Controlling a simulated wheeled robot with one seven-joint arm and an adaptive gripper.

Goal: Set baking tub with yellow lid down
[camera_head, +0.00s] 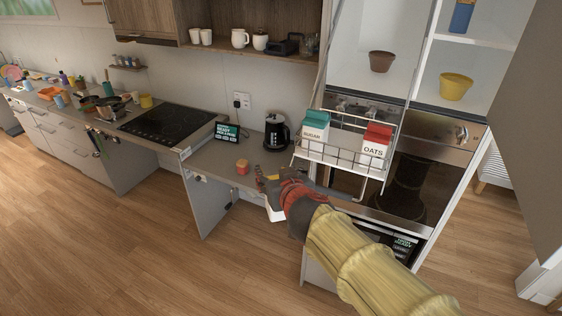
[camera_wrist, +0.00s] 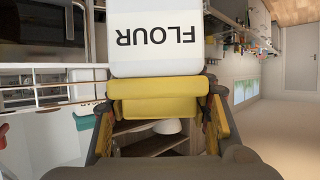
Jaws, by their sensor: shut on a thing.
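The baking tub with yellow lid is white and reads FLOUR in the wrist view (camera_wrist: 156,40); its yellow lid (camera_wrist: 158,88) lies between my fingers. My gripper (camera_wrist: 160,100) is shut on the tub at the lid. In the head view my gripper (camera_head: 270,182) is by the front edge of the low counter, left of the wire rack. Only a white part of the tub (camera_head: 274,212) shows below it there; the arm and gripper hide much of the rest. I cannot tell whether the tub touches the counter.
The wire rack (camera_head: 336,160) holds a teal-lidded SUGAR tub (camera_head: 314,133) and a red-lidded OATS tub (camera_head: 375,145). A black kettle (camera_head: 277,133), a small red-and-yellow item (camera_head: 242,167) and a display (camera_head: 227,131) stand on the counter. Open counter (camera_head: 218,160) shows around the small item.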

